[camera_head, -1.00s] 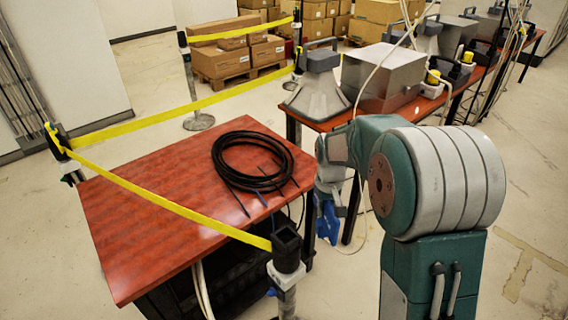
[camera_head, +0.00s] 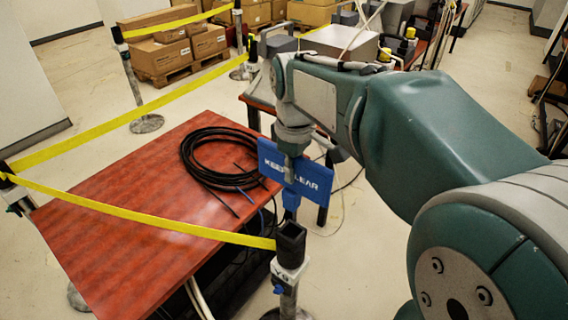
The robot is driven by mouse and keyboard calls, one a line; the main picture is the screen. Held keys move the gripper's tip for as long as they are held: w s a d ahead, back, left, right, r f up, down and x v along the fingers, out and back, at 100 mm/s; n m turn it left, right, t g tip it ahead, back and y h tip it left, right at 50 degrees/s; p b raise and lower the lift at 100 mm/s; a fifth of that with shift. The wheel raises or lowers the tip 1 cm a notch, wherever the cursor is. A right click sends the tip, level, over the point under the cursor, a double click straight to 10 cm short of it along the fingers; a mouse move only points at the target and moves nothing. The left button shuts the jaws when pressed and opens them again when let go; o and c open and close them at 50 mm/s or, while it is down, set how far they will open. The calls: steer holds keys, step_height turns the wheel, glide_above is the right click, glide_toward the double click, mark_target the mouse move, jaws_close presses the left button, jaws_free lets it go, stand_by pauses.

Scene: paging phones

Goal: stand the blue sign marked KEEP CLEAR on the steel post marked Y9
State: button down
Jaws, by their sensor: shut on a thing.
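The blue KEEP CLEAR sign (camera_head: 312,180) hangs upright from my gripper (camera_head: 292,158), facing the camera. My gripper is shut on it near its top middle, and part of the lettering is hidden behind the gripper. The stem is above and apart from the post head in the picture; the exact depth gap is hard to tell.
Yellow belts (camera_head: 150,219) run from the post around the red table (camera_head: 130,262). A black cable coil (camera_head: 215,157) lies on the table. Behind the sign is another table with metal equipment (camera_head: 340,42). Cardboard boxes (camera_head: 165,52) stand at the back. Open floor lies right.

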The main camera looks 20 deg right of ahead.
mark_target(290, 189)
steer(key=f, duration=0.3)
steer(key=shift+d, duration=0.25)
steer(key=shift+a+f, duration=0.6)
steer(key=shift+f, duration=0.25)
steer(key=f, duration=0.2)
steer(key=d+f, duration=0.1)
steer(key=f, duration=0.1)
steer(key=shift+s, duration=0.1)
steer(key=shift+a+f, duration=0.2)
steer(key=shift+f, duration=0.65)
steer(key=shift+d, duration=0.1)
steer(key=shift+f, duration=0.55)
steer(key=c, duration=0.9)
jaws_free()
